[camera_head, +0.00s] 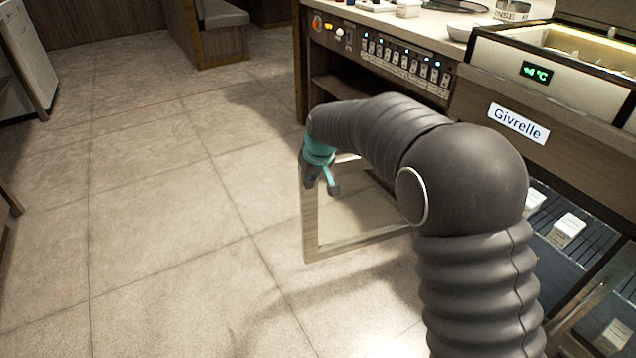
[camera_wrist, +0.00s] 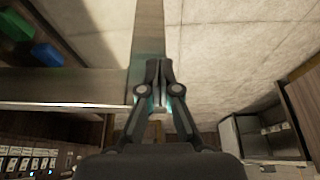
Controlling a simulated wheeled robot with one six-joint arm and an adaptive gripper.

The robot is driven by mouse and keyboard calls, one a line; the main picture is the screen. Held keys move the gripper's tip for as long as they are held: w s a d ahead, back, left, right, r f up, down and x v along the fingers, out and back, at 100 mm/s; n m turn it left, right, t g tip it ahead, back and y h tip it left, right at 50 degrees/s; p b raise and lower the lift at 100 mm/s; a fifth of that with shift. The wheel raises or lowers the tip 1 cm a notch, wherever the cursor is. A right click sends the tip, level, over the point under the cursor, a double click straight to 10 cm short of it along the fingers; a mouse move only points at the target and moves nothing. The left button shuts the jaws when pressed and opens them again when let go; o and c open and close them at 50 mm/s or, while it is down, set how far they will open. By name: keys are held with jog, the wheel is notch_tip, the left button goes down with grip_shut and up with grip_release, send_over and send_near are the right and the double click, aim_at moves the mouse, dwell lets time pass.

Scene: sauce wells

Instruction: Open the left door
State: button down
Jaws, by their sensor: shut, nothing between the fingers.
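The left door (camera_head: 311,232) is a glass panel in a pale frame. It stands swung out from the refrigerated cabinet under the Givrelle sign (camera_head: 518,123), over the floor. My gripper (camera_head: 323,188) is at the upper outer part of the door, beside its frame. In the wrist view my gripper (camera_wrist: 158,98) is shut with its fingertips together. The door's frame (camera_wrist: 147,40) runs just ahead of the fingers there. I cannot tell whether they touch it. My arm hides the door's hinge side and part of the cabinet opening.
White boxes (camera_head: 567,229) sit on dark shelves inside the cabinet. A switch panel (camera_head: 405,65) and a counter stand behind my arm. The tiled floor (camera_head: 150,190) left of the door is clear. A bench (camera_head: 222,50) stands at the back.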

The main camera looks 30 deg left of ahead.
jog(key=shift+a, duration=0.55)
